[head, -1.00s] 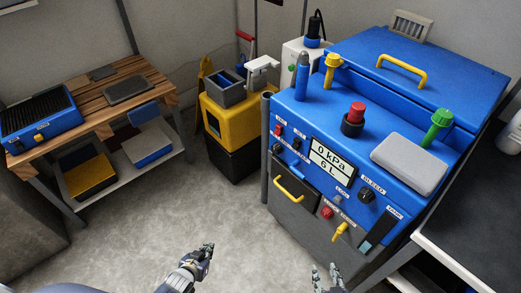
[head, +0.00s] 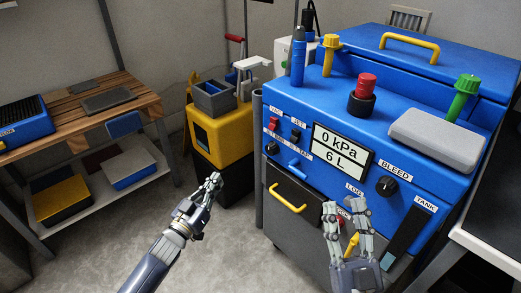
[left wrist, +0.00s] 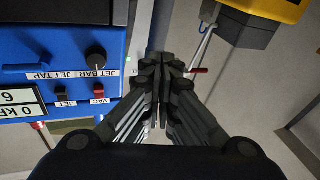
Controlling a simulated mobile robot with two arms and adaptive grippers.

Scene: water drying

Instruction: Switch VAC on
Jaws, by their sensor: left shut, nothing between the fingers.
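The VAC switch (head: 273,124) is a small red rocker under its VAC label, at the upper left of the blue machine's front panel (head: 400,163). In the left wrist view the red VAC switch (left wrist: 98,89) is upside down, left of the fingers. My left gripper (head: 214,181) is shut and empty, left of the machine and apart from the panel. Its closed fingertips (left wrist: 164,60) show in the left wrist view. My right gripper (head: 345,207) is open and empty in front of the lower panel, hiding part of the controls there. Whether the switch is on is unclear.
The black JET switch (head: 295,134) is just right of VAC, with the JET BAR knob (head: 271,148) and blue JET TAP lever (head: 298,168) below. The display (head: 340,148) reads 0 kPa, 6 L. A yellow handle (head: 288,195) sticks out. Left stands a yellow box (head: 225,140).

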